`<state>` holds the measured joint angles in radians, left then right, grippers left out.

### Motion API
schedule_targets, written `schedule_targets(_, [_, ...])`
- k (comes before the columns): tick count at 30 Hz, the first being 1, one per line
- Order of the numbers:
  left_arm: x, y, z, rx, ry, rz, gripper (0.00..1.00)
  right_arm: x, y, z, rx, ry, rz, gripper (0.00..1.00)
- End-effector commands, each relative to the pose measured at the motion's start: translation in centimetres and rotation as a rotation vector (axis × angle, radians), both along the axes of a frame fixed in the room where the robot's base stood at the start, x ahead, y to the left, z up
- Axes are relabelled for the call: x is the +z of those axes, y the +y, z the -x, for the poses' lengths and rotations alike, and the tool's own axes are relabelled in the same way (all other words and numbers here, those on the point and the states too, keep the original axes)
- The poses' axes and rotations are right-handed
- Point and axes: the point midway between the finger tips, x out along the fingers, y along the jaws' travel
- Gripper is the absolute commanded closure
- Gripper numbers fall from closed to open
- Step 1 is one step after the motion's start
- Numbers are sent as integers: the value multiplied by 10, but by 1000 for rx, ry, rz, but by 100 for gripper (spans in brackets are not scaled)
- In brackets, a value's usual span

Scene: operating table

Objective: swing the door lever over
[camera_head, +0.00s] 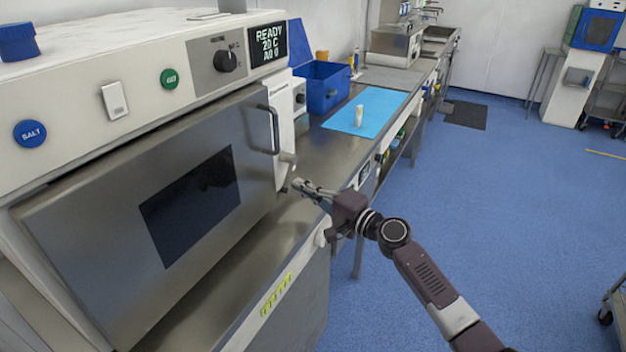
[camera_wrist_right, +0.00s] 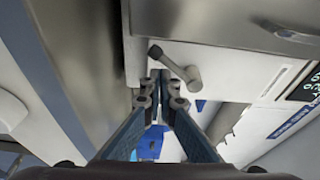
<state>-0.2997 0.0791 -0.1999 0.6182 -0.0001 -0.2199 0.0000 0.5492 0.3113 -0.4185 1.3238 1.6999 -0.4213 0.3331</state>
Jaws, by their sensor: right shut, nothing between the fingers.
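The cabinet door (camera_head: 90,235) is a grey metal panel with a dark window, and it looks closed. A short grey door lever (camera_head: 288,160) sits at its right edge, below the bar handle (camera_head: 268,130). In the right wrist view the lever (camera_wrist_right: 174,64) slants from a dark tip at upper left to a thicker end at lower right. My right gripper (camera_head: 297,185) is shut and empty, just below and right of the lever. In the wrist view its fingertips (camera_wrist_right: 160,88) are close below the lever; I cannot tell whether they touch. My left gripper is out of view.
The cabinet's control panel (camera_head: 140,85) has a knob, buttons and a lit display. A steel counter (camera_head: 320,150) runs back to the right, with a blue bin (camera_head: 322,86) and a blue mat (camera_head: 385,105) holding a small container. The blue floor at right is open.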

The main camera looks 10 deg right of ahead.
Motion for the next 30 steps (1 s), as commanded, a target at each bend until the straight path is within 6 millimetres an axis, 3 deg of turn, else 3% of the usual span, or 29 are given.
schedule_targets(14, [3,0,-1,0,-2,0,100,0,5,3,1,0,-1,100])
schedule_targets(30, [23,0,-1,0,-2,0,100,4,7,6,0,70,-51,100])
